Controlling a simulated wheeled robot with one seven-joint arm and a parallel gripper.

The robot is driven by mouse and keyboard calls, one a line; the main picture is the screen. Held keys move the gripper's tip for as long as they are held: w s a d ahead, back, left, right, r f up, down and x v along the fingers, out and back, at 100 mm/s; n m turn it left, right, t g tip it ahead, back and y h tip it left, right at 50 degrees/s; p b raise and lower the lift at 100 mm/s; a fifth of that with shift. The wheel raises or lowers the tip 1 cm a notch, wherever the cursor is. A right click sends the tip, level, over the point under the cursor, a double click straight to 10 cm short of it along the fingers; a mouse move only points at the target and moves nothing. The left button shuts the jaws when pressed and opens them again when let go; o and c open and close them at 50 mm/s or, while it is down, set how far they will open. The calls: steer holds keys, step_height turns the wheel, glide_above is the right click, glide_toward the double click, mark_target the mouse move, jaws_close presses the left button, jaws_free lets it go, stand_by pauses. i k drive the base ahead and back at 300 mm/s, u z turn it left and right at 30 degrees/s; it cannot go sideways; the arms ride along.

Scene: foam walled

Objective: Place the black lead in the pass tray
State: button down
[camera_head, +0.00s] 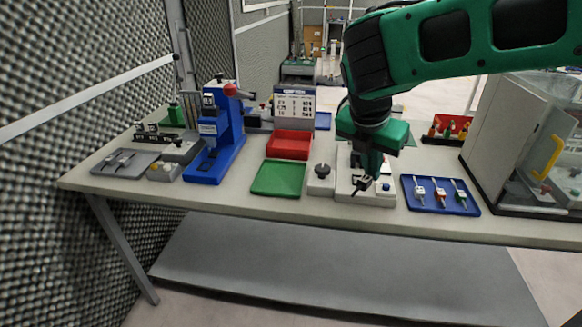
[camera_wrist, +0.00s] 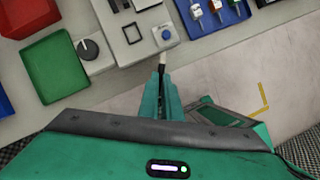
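The black lead (camera_wrist: 162,67) shows as a small dark piece with a pale tip between my fingertips in the wrist view. My gripper (camera_wrist: 161,78) is shut on it. In the head view my gripper (camera_head: 370,174) points down over the pale test fixture (camera_head: 350,194), with a dark piece at its tips. Whether the lead touches the fixture is hard to tell. The green tray (camera_head: 278,178), which looks like the pass tray, lies empty left of the fixture; it also shows at the left of the wrist view (camera_wrist: 55,65).
A red bin (camera_head: 289,145) stands behind the green tray. A grey knob box (camera_head: 321,180) sits between tray and fixture. A blue tray (camera_head: 440,207) with white, red and green leads lies right. A blue press (camera_head: 216,140) stands left, a glass-fronted cabinet (camera_head: 530,140) far right.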

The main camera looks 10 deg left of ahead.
mark_target(281, 178)
steer(key=u, duration=0.05)
steer(key=i, duration=1.05)
